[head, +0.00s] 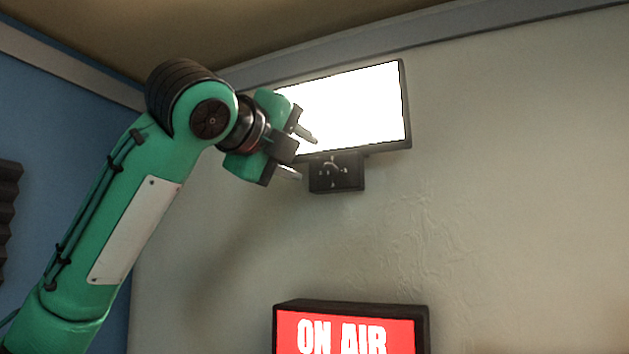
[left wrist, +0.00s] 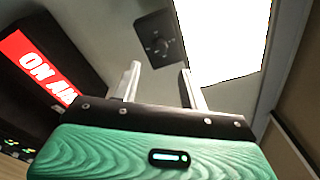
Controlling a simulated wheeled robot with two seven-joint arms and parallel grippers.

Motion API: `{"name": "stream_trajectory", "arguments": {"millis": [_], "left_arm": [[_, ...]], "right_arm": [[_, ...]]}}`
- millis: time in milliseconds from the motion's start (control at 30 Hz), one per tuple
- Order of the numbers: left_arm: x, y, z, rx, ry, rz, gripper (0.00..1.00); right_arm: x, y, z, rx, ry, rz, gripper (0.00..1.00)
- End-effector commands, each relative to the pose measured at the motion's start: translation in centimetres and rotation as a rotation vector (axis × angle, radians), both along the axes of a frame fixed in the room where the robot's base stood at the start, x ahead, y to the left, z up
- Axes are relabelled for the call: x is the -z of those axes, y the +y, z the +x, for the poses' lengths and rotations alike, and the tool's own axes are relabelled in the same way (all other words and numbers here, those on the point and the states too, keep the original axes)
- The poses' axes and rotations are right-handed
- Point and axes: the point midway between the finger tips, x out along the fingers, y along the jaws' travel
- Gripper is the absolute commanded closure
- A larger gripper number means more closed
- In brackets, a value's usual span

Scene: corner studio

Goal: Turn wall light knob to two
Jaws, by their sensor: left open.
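The wall light (head: 355,105) is a bright white panel in a dark frame, high on the pale wall; it also shows in the left wrist view (left wrist: 222,40). A small black control box with the knob (head: 334,172) hangs under its lower edge. In the left wrist view the knob (left wrist: 160,44) shows on the box face, ahead of my fingertips. Light marks surround it, too small to read. My left gripper (head: 302,155) is open and empty, just left of the box and apart from it in the head view. My right gripper is not in view.
A red lit ON AIR sign (head: 350,330) in a black case is on the wall below the box; it also shows at the left of the left wrist view (left wrist: 38,68). The wall right of the light is bare. The ceiling edge is close above.

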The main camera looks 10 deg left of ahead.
Motion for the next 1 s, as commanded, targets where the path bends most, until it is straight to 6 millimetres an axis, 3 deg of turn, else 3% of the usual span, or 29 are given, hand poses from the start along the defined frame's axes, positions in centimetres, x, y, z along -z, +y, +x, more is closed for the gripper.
{"name": "stream_trajectory", "arguments": {"millis": [33,300,1000], "left_arm": [[0.4,0.3,-1.1,0.001,-0.004,0.0,0.56],[0.2,1.2,-4.5,0.0,-0.001,0.0,0.56],[0.0,1.4,-5.0,0.0,0.001,0.0,0.56]], "right_arm": [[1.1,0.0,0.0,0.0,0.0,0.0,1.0],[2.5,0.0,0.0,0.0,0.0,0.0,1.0],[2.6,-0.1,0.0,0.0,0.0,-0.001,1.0]]}}
